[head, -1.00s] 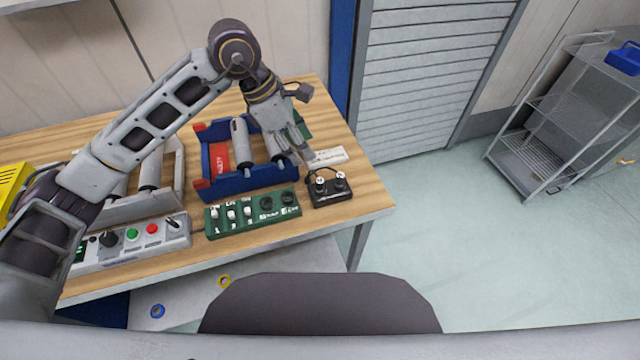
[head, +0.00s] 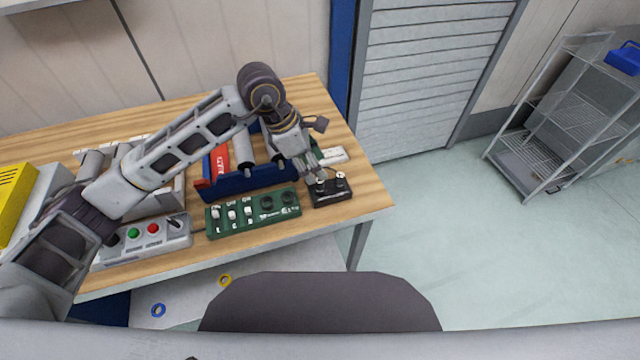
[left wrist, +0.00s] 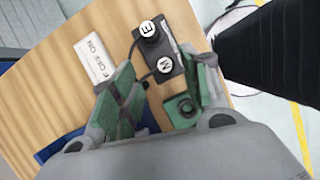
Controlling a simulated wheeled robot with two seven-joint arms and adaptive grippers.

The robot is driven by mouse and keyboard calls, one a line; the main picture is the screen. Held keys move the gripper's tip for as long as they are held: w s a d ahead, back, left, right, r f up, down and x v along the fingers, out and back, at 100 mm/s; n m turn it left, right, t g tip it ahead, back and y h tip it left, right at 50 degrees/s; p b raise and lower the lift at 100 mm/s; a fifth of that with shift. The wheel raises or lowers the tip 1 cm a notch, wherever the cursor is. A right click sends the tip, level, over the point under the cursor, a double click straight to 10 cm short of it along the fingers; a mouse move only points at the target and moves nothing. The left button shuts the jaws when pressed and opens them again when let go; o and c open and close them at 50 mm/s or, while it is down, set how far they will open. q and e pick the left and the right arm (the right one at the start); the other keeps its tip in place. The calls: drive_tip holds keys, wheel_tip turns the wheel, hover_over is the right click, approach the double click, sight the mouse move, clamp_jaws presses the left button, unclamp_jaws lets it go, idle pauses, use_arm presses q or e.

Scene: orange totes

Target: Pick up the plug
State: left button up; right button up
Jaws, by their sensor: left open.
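A small black box (head: 334,196) sits at the right end of the table. Two black plugs with round white tops stand on it. In the left wrist view the tops read E (left wrist: 147,29) and M (left wrist: 163,66). My left gripper (head: 315,174) points down at the box's left part, close over the left plug. In the left wrist view the green-padded fingers of this gripper (left wrist: 163,88) are spread apart with nothing held. The M plug lies just ahead of the gap between them. My right gripper is not in view.
A green switch panel (head: 252,213) lies left of the box. A blue holder (head: 245,184) with rollers stands behind the panel. A white OFF/ON plate (left wrist: 97,65) lies near the box. A grey button box (head: 150,241) is further left. Table edge is close at right.

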sight(318, 180)
use_arm(q)
drive_tip(key=shift+f, duration=0.1)
drive_tip(key=shift+s+d+f+p, duration=0.1)
drive_tip(key=shift+f+p, duration=0.05)
drive_tip(key=shift+f, duration=0.45)
drive_tip(key=shift+s+d+f+p, duration=0.1)
drive_tip(key=shift+f+p, duration=0.05)
drive_tip(key=shift+f, duration=0.4)
drive_tip(key=shift+x, duration=1.4)
drive_tip(key=shift+a, duration=0.15)
drive_tip(key=shift+c, duration=0.5)
drive_tip(key=c, duration=0.9)
